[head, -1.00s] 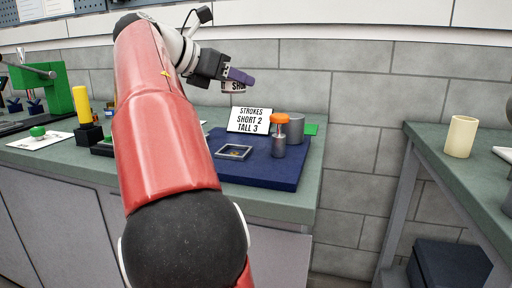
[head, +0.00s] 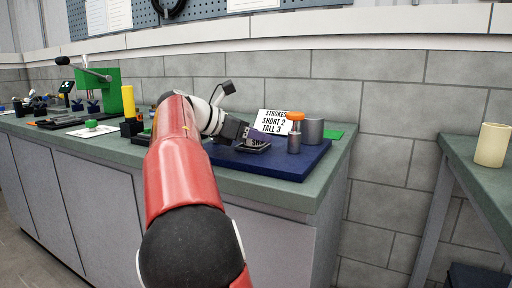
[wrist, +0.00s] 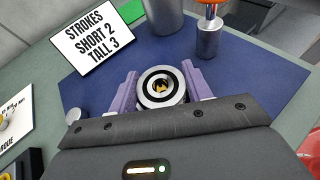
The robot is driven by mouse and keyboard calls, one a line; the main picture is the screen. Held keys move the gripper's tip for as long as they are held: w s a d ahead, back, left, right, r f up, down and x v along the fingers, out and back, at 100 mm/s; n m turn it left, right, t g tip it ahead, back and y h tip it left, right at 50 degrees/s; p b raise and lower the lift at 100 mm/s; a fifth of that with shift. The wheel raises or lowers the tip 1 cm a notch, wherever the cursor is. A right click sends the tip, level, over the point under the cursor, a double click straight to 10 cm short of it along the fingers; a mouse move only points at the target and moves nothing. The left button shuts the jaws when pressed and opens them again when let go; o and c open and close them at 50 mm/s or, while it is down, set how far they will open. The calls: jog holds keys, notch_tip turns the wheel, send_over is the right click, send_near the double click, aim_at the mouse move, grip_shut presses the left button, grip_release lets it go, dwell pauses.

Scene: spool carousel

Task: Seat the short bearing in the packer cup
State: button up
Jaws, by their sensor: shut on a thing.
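The short bearing (wrist: 147,97), a pale ring with a dark inner band, sits between the purple fingers of my gripper (wrist: 161,84) in the wrist view. My gripper is shut on it, and something yellowish shows through its bore. The square packer cup is at this spot, largely hidden by the gripper and bearing. I cannot tell whether the bearing is seated or just above the cup.
The orange-topped plunger (head: 294,138) and a grey cylinder (head: 313,131) stand right of my gripper on the blue mat (head: 285,166). A strokes sign (head: 275,121) stands behind. A cream cup (head: 492,146) stands on the right bench.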

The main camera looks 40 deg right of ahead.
jog(key=o, duration=1.5)
jog(key=shift+f, duration=0.5)
jog(key=shift+r, duration=0.15)
jog(key=shift+w+a+r, duration=0.1)
jog(key=shift+a+r, duration=0.05)
jog(key=shift+a, duration=0.2)
jog(key=p+v, duration=0.2)
jog(key=v, duration=0.8)
jog(key=shift+a+r, duration=0.15)
jog(key=shift+r, duration=0.05)
jog(key=shift+w+a+r, duration=0.1)
jog(key=shift+a+r, duration=0.05)
jog(key=shift+a, duration=0.25)
